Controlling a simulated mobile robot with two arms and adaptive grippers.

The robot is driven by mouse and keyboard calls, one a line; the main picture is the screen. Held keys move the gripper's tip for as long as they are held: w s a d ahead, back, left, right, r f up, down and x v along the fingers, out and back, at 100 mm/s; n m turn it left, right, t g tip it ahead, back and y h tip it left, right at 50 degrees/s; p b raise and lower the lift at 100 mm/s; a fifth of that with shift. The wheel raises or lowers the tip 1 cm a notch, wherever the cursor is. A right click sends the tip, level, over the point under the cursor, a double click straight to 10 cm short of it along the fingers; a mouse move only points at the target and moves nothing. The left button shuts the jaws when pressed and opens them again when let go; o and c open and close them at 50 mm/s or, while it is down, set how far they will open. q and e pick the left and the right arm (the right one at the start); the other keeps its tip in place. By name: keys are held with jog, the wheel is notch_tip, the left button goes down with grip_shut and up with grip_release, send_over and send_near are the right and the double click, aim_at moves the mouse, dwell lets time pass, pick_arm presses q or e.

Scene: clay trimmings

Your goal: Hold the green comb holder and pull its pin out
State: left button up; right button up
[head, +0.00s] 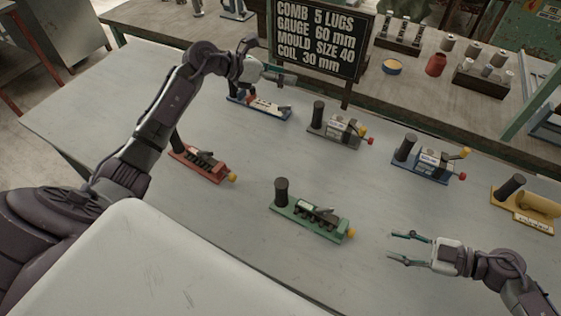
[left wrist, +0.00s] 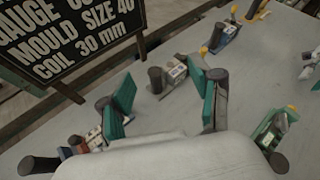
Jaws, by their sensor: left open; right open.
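The green comb holder (head: 312,224) lies on the table near the front middle, with a dark post at its left end. Its yellow-ended pin (head: 351,234) sticks out at the right end. The holder also shows at the right edge of the left wrist view (left wrist: 268,131). My right gripper (head: 392,246) is open and empty, a short way right of the pin, its fingers pointing towards it. My left gripper (head: 268,88) is open and empty at the back, above the blue-and-white holder and away from the green one. Its spread fingers show in the left wrist view (left wrist: 167,100).
A red holder (head: 204,165) lies left, a blue-and-white holder (head: 262,107) behind, a grey holder (head: 338,130), blue holder (head: 428,166) and yellow holder (head: 532,215) further right. A black sign (head: 318,35) stands at the back edge. The table around the green holder is clear.

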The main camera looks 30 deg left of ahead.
pick_arm(q)
jog(key=s+d+f+m+g, duration=0.2)
jog(key=s+d+m+g, duration=0.3)
jog(key=d, duration=0.4)
jog(key=m+g+y, duration=0.5)
jog(key=m+y, duration=0.3)
send_over(281, 195)
jog(key=w, duration=0.2)
jog(key=f, duration=0.5)
jog(key=shift+a+f, duration=0.2)
jog(key=shift+a, duration=0.2)
jog(key=shift+s+a+f, duration=0.1)
jog(key=shift+s+f, duration=0.1)
jog(key=shift+f, duration=0.4)
notch_tip(281, 195, down, 13)
jog(key=shift+r, duration=0.1)
jog(key=shift+c, duration=0.3)
